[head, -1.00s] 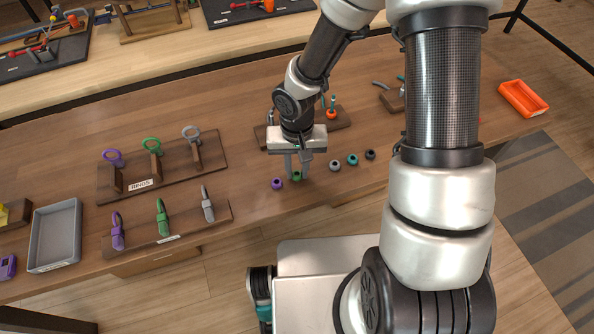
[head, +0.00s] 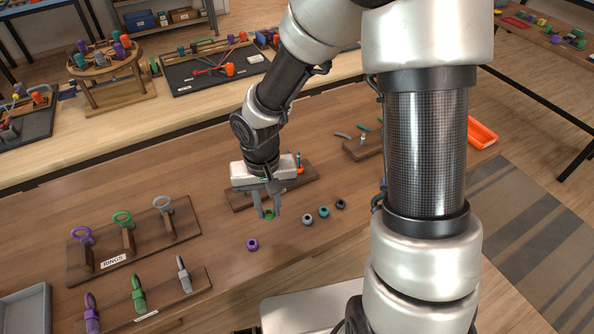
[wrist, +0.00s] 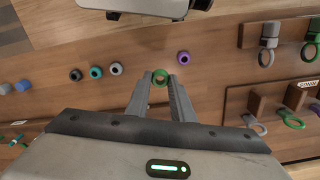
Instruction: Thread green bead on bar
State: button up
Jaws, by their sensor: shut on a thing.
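The green bead (head: 268,215) is a small ring with a hole. My gripper (head: 267,212) is shut on it, with one finger on either side, and holds it above the table. A thin teal upright with an orange base (head: 300,168) stands on that board. I cannot tell which piece is the bar.
Loose beads lie on the table (head: 215,265): purple (head: 252,244), grey (head: 306,219), teal (head: 323,212) and dark (head: 340,204). A RINGS stand (head: 185,232) and a board of ring-ended pieces (head: 203,286) are at left. Another small board (head: 360,150) is behind right.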

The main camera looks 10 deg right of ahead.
jog(key=w+d+r+m+p, duration=0.1)
jog(key=w+d+r+p, duration=0.1)
jog(key=w, duration=0.4)
jog(key=w+d+r+m+p, duration=0.2)
jog(key=w+d+p, duration=0.1)
jog(key=w+d, duration=0.2)
jog(key=w+d+r+m+p, duration=0.2)
jog(key=w+d+p, duration=0.1)
jog(key=w, duration=0.5)
jog(key=shift+w+d+r, duration=0.25)
jog(key=shift+d, duration=0.3)
jog(key=shift+w+d+f+m, duration=0.15)
jog(key=shift+w+d+m, duration=0.05)
jog(key=shift+d+m, duration=0.1)
jog(key=shift+a+f+b, duration=0.1)
jog(key=shift+f+b, duration=1.7)
jog(key=shift+f, duration=1.3)
jog(key=o, duration=0.3)
grip_shut()
